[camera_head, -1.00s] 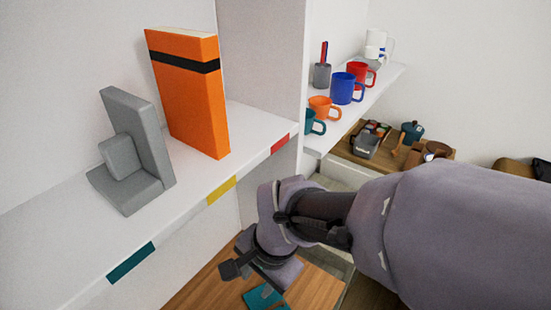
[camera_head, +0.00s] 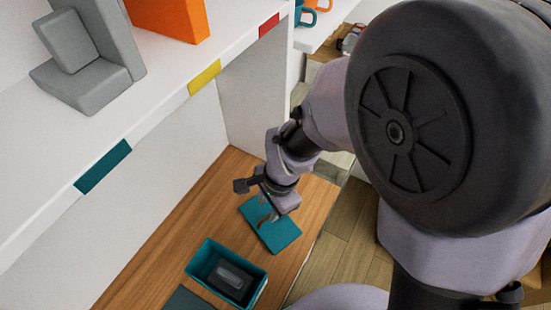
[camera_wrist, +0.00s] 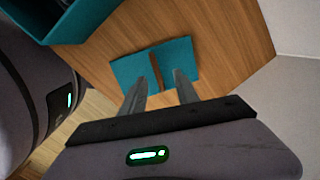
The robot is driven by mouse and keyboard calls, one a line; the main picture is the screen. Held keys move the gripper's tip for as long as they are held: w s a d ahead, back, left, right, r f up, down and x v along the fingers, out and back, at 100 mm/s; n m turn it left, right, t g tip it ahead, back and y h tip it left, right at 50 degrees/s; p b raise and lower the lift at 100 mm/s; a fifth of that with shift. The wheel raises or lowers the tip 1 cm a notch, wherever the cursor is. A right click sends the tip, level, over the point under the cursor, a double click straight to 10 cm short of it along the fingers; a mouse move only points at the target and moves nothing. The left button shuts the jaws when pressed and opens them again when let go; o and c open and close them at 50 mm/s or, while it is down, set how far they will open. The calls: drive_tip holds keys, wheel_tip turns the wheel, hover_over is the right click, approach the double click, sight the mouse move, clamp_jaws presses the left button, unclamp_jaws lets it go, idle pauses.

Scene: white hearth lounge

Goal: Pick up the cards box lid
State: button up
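The cards box lid (camera_head: 284,236) is a flat teal panel lying on the wooden surface; it also shows in the wrist view (camera_wrist: 130,69). A brown strip-like handle (camera_wrist: 155,70) runs across its middle. My gripper (camera_wrist: 159,80) is open and empty, its two fingers pointing at the lid on either side of the handle in the picture. In the head view my gripper (camera_head: 267,214) is over the lid; whether the fingertips touch it I cannot tell. The open teal box (camera_head: 252,292) stands to the lower left of the lid, with a dark grey object (camera_head: 230,281) inside.
A white shelf (camera_head: 150,95) with a grey bookend (camera_head: 90,60) and an orange book (camera_head: 172,16) overhangs the wooden surface (camera_head: 165,235) at the left. A dark flat item (camera_head: 188,299) lies beside the box. The wood around the lid is clear.

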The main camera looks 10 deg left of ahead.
sight(269, 215)
wheel_tip(269, 215, down, 5)
drive_tip(key=b, duration=0.3)
drive_tip(key=shift+w, duration=0.1)
drive_tip(key=shift+r, duration=0.1)
clamp_jaws()
